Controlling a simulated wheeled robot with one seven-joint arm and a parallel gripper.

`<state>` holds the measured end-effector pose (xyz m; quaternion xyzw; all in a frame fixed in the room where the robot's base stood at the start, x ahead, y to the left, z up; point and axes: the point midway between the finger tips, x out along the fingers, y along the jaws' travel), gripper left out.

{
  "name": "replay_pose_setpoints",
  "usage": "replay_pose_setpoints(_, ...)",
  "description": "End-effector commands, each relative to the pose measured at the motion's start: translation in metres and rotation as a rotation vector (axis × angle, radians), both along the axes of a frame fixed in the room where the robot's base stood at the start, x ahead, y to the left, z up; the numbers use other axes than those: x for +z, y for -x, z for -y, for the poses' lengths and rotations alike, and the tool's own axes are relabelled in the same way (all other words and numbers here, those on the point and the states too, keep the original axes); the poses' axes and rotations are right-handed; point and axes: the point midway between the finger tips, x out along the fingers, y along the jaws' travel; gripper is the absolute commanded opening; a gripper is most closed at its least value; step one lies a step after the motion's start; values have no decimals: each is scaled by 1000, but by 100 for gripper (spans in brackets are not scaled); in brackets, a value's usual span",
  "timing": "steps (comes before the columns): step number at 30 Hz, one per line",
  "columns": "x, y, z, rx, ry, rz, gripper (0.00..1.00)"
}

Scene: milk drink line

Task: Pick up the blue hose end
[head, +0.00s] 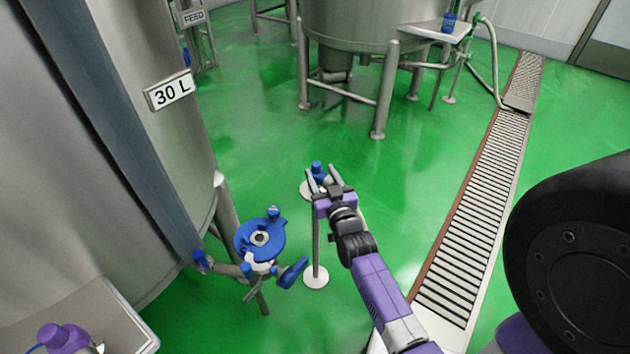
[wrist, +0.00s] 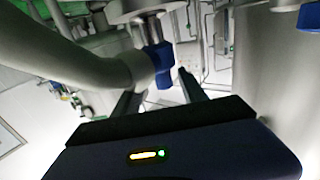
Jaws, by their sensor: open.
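A blue hose end (head: 317,168) shows in the head view at the top of a thin stand with a small round plate (head: 305,190). My gripper (head: 322,174) is open, and its two fingers are at the hose end in the picture. In the wrist view a blue piece (wrist: 157,60), likely the same hose end, is at the end of a thick grey hose (wrist: 85,62). It appears just beyond and between the tips of my open gripper (wrist: 158,84). I cannot tell whether the fingers touch it. The fingers and plate partly hide its lower part in the head view.
A large steel tank (head: 100,170) marked 30 L stands at left, with a blue valve fitting (head: 250,240) and blue handle (head: 293,272) beside it. A floor drain grate (head: 480,210) runs along the right. Another tank (head: 360,25) stands behind.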

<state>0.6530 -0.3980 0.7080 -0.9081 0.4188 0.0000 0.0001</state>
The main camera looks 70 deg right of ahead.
Motion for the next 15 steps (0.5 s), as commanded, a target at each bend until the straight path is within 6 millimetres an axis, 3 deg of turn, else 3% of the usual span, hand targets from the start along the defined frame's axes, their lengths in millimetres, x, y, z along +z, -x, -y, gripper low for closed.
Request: replay_pose_setpoints(15,0,-39,38,-1,1,1,50)
